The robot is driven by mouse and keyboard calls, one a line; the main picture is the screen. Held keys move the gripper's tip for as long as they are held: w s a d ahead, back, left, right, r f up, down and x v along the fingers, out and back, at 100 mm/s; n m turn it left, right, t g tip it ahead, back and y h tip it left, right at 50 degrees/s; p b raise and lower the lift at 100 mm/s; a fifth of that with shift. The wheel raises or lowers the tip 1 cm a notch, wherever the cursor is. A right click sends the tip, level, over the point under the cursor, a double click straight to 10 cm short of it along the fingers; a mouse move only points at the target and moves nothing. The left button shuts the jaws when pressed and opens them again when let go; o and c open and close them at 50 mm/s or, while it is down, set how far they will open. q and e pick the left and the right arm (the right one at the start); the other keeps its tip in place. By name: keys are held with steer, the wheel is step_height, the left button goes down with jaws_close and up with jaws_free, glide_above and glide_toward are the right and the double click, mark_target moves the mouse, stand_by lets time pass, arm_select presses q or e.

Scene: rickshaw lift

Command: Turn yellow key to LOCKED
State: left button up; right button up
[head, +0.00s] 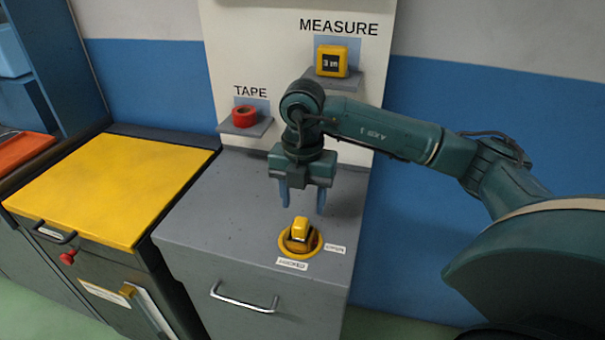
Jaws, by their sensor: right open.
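The yellow key (300,230) stands in a round yellow ring (285,246) on top of the grey cabinet (222,205). A LOCKED label (292,264) lies in front of the ring, and an OPEN label (335,248) lies to its right. The grip of the key looks turned roughly toward the LOCKED label, but I cannot tell its exact setting. My right gripper (303,204) is open and empty, pointing down just above and behind the key, apart from it. My left gripper is not in view.
A red tape roll (245,116) sits on a small shelf marked TAPE. A yellow tape measure (331,61) sits on the shelf marked MEASURE, behind my right arm. A yellow-topped cabinet (115,185) stands at left. The grey top left of the key is clear.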

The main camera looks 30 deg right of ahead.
mark_target(303, 217)
steer(key=shift+f, duration=2.6)
steer(key=shift+c, duration=0.3)
steer(key=c, duration=0.5)
steer(key=o, duration=0.6)
steer(key=shift+c, duration=0.2)
